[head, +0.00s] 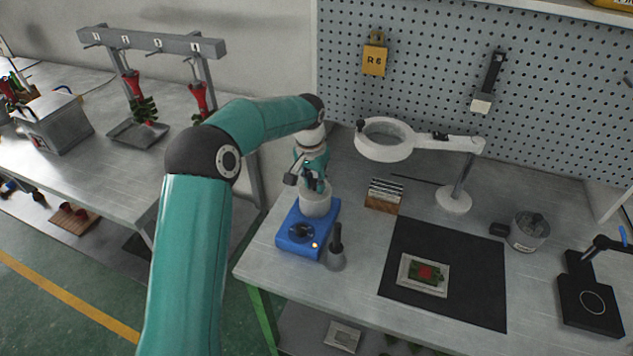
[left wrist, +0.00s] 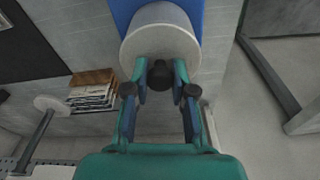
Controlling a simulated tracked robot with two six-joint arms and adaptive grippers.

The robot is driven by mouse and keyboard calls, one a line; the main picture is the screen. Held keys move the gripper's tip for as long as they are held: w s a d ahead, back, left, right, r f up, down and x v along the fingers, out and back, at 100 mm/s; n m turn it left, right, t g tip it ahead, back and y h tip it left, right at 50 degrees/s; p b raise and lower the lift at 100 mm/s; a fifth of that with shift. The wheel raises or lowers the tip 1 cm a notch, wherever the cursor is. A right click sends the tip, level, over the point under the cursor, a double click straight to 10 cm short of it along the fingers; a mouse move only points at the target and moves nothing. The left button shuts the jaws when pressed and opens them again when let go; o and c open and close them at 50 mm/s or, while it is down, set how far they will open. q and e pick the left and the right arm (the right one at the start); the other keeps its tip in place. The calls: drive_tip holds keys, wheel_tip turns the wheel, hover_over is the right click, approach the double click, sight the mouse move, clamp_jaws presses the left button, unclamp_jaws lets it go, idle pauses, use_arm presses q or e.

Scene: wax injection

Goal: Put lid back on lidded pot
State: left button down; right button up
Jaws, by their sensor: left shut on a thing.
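The lidded pot (head: 316,206) is a pale grey cylinder standing on a blue heater unit (head: 296,240) at the left of the bench. My left gripper (head: 317,186) is directly above it, pointing down. In the left wrist view its fingers (left wrist: 160,88) are shut on the dark knob (left wrist: 159,74) of the lid. The pale round lid (left wrist: 158,42) shows beyond the fingertips, with the blue heater behind it. The lid lines up with the pot, but I cannot tell whether it rests on the rim or hangs just above. My right gripper is out of view.
A dark-handled tool (head: 336,250) stands close at the heater's right front. A small card rack (head: 384,196) and a ring magnifier lamp (head: 386,138) are behind to the right. A black mat (head: 450,300), a metal canister (head: 528,232) and a black stand (head: 590,305) lie further right.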

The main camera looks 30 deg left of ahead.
use_arm(q)
drive_tip(key=shift+c, duration=2)
unclamp_jaws()
drive_tip(key=shift+r, duration=0.15)
drive_tip(key=shift+r+p, duration=2.75)
drive_tip(key=shift+r, duration=0.65)
clamp_jaws()
drive_tip(key=shift+f, duration=0.3)
